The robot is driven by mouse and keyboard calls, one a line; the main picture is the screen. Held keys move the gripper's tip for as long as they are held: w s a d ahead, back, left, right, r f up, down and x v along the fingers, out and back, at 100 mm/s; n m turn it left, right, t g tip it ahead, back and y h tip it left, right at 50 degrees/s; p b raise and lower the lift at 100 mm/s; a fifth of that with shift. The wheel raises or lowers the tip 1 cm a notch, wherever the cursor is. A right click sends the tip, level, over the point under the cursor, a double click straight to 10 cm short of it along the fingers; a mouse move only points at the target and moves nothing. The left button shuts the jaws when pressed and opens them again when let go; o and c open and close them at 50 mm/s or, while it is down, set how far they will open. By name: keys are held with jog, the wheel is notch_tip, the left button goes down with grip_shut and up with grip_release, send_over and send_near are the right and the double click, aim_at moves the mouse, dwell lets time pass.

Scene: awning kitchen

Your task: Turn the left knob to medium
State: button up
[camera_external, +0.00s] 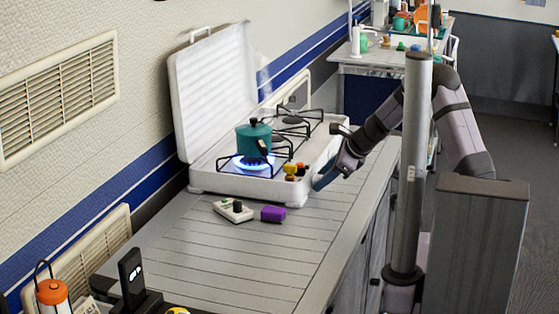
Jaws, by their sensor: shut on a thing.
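The white camping stove (235,185) stands on the counter with its lid (215,95) raised. A blue flame (252,163) burns on its near burner. My gripper (322,182) is at the near end of the stove's front face, where it is shut on the left knob. The knob itself is hidden behind my gripper, so its angle cannot be told.
A teal pot (253,137) stands on the stove's black grate, by the flame. Small yellow and orange things (294,172) lie on the stove's near corner. A white device (233,210) and a purple block (273,214) lie on the counter (250,265), which is mostly clear.

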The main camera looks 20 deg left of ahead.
aim_at(321, 176)
jog(key=shift+s+n+t+b, duration=0.1)
jog(key=shift+n+t+b, duration=0.45)
jog(key=shift+b, duration=1.6)
jog(key=shift+m+t, duration=0.25)
jog(key=o, duration=1.6)
jog(key=shift+o, duration=0.2)
jog(key=shift+s+f, duration=0.1)
jog(key=shift+f, duration=0.05)
jog(key=shift+s+d+f, duration=0.1)
jog(key=shift+s+f, duration=0.05)
jog(key=shift+f, duration=0.05)
jog(key=shift+r, duration=0.1)
jog(key=shift+s+d+r+p, duration=0.1)
jog(key=shift+d+r+p, duration=0.2)
jog(key=shift+r, duration=0.25)
jog(key=shift+s+d+r+p, duration=0.15)
jog(key=shift+d+r+p, duration=0.1)
jog(key=shift+r+p, duration=0.25)
jog(key=shift+s+d+r+p, duration=0.1)
jog(key=shift+d+r+p, duration=0.15)
jog(key=shift+r, duration=0.4)
jog(key=shift+r+p+v, duration=0.25)
jog(key=shift+p+v, duration=0.45)
jog(key=shift+v, duration=0.7)
jog(key=shift+w+a, duration=0.15)
jog(key=shift+w, duration=0.05)
